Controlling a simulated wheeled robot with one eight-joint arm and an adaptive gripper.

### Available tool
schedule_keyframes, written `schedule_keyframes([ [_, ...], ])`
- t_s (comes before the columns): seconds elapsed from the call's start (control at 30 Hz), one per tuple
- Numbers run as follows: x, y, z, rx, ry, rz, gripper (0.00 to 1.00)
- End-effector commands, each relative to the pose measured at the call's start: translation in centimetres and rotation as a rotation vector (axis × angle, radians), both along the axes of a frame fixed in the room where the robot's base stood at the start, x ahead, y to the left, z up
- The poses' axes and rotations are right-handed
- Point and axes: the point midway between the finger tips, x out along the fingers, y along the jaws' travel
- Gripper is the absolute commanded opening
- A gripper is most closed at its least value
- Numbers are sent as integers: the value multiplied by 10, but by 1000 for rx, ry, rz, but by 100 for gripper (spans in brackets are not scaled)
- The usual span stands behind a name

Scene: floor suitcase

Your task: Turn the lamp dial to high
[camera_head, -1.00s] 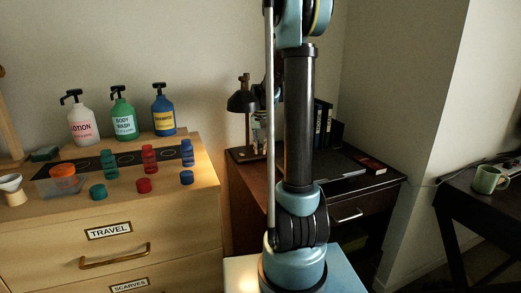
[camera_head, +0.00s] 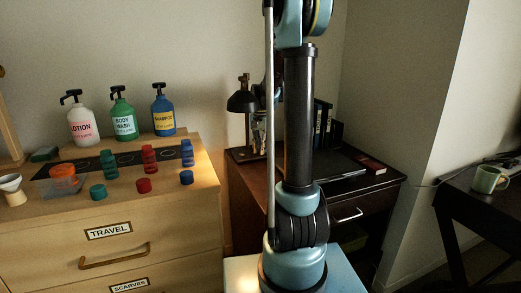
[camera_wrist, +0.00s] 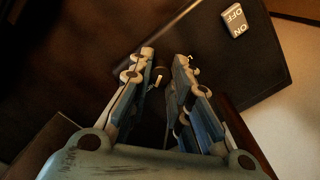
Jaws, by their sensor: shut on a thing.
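The black desk lamp (camera_head: 242,102) stands at the left of the dark desk, its shade pointing down. My gripper (camera_wrist: 164,66) is low beside the lamp, mostly hidden behind my arm in the head view. In the wrist view its two fingers close around a small dark dial (camera_wrist: 162,74), which is largely hidden between them. The dial's setting cannot be read. A light rocker switch (camera_wrist: 235,20) marked ON and OFF sits on the black surface at the upper right of the wrist view.
The dark desk (camera_head: 375,188) also carries upright books (camera_head: 322,122), a closed dark laptop-like slab and a red book (camera_head: 373,164). A wooden dresser (camera_head: 150,215) with pump bottles and small travel bottles stands at left. A green mug (camera_head: 488,179) is at far right.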

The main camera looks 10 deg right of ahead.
Motion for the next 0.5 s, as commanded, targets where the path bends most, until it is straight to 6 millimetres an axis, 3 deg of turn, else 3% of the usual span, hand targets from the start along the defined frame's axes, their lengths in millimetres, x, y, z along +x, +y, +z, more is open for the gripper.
schedule_keyframes([
  [0.23,4,1,1,1,-6,1,0],
  [0.27,4,1,1,1,-6,1,25],
  [0.33,3,1,1,1,-5,1,40],
  [0.5,2,1,1,1,-3,1,40],
])
